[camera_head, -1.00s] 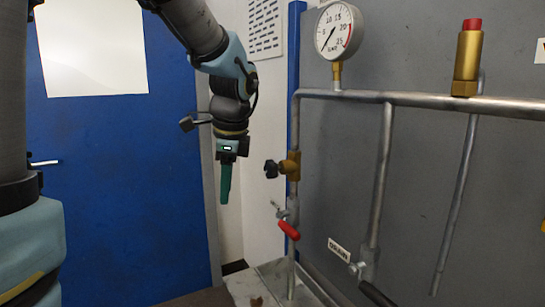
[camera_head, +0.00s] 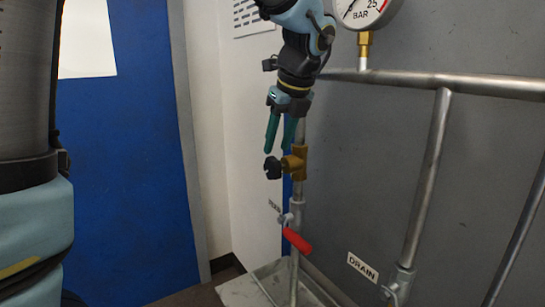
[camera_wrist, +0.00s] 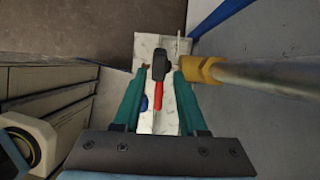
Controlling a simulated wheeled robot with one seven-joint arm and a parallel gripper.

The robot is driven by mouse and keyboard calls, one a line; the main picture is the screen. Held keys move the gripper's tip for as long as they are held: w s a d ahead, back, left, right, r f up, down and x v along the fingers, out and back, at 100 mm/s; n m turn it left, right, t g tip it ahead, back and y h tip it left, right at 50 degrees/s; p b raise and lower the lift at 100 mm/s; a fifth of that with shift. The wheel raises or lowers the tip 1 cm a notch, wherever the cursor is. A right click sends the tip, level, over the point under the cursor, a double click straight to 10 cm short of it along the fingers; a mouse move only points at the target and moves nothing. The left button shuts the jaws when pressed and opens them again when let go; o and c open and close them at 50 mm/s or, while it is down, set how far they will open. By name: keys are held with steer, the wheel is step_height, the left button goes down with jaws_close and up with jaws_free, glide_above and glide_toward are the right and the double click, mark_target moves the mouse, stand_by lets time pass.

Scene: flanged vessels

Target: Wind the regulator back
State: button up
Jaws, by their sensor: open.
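The regulator is a brass body (camera_head: 296,163) on the vertical pipe with a black knob (camera_head: 272,168) sticking out to the left. In the wrist view the brass body (camera_wrist: 197,69) is at the right and the black knob (camera_wrist: 160,64) lies in line with the gap between my fingers. My gripper (camera_head: 280,148) points down with two teal fingers apart and nothing between them. Its tips are just above the knob in the head view. In the wrist view my gripper (camera_wrist: 159,78) also shows open. I cannot tell whether a fingertip touches the knob.
A red-handled valve (camera_head: 297,241) is below the regulator, above a pale tray (camera_head: 238,292). A pressure gauge (camera_head: 362,10) and horizontal pipe (camera_head: 440,80) are at the right. A grey panel (camera_head: 360,180) stands close behind. The blue door (camera_head: 120,180) is at the left.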

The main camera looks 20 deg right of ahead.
mark_target(273, 157)
steer(key=p+x, duration=0.1)
steer(key=x, duration=0.4)
steer(key=shift+a+f, duration=0.1)
steer(key=shift+f, duration=0.2)
steer(key=shift+c, duration=0.3)
jaws_close()
